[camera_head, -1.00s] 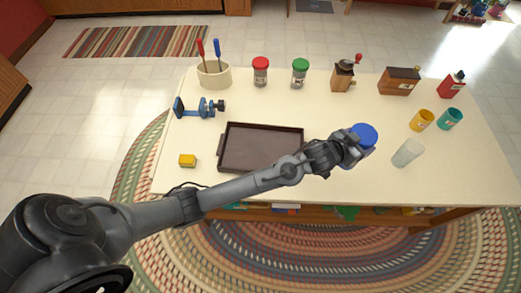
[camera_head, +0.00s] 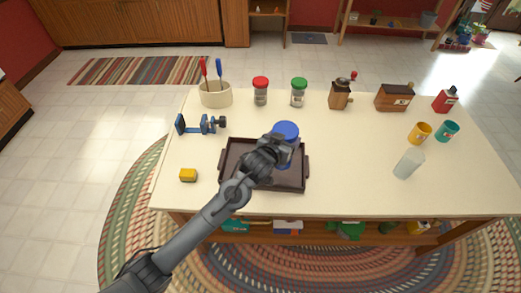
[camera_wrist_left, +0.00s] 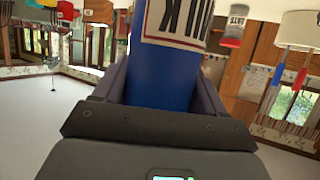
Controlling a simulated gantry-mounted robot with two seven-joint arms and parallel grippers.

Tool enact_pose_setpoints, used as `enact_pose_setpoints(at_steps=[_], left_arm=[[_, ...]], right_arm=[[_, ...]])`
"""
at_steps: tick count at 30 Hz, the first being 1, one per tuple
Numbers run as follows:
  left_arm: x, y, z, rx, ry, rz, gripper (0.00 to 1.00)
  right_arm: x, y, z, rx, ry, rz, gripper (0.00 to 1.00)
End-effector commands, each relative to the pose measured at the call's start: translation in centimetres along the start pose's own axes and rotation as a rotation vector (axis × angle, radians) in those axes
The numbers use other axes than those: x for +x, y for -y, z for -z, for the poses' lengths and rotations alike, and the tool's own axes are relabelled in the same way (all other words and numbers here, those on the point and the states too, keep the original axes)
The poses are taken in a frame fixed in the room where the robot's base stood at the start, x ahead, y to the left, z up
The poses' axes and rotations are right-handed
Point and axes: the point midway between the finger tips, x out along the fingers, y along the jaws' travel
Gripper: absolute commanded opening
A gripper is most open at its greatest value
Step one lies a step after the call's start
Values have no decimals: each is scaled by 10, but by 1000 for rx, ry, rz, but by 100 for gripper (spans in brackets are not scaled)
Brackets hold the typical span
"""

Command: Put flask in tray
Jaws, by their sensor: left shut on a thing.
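The blue flask (camera_head: 286,131) has a round blue top in the head view. In the left wrist view the flask (camera_wrist_left: 163,75) shows a blue body and a white label with dark letters. My left gripper (camera_head: 276,149) is shut on it, and its fingers are on either side of the flask in the wrist view. The dark brown tray (camera_head: 236,179) lies on the table, with a handle at each side. The flask and gripper are over the tray's back right part. My arm hides part of the tray. I cannot tell whether the flask touches the tray. My right gripper is not in view.
Yellow (camera_head: 420,133) and teal (camera_head: 447,131) cups stand at the right. Jars and a utensil crock (camera_head: 216,95) line the back. The area right of the tray is clear.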

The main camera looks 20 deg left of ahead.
Motion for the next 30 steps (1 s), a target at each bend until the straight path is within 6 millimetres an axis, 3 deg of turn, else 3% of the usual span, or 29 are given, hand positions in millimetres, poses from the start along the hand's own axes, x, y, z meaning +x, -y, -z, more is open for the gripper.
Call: enact_pose_setpoints(at_steps=[6, 12, 20, 30], left_arm=[[21, 44, -21, 0, -1, 3, 0], [33, 70, -32, 1, -3, 1, 0], [38, 80, -38, -1, -3, -1, 0], [52, 80, -72, 0, -1, 0, 0]], right_arm=[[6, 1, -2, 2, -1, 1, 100], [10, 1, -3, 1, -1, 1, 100], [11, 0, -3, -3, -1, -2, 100], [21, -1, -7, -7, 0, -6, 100]])
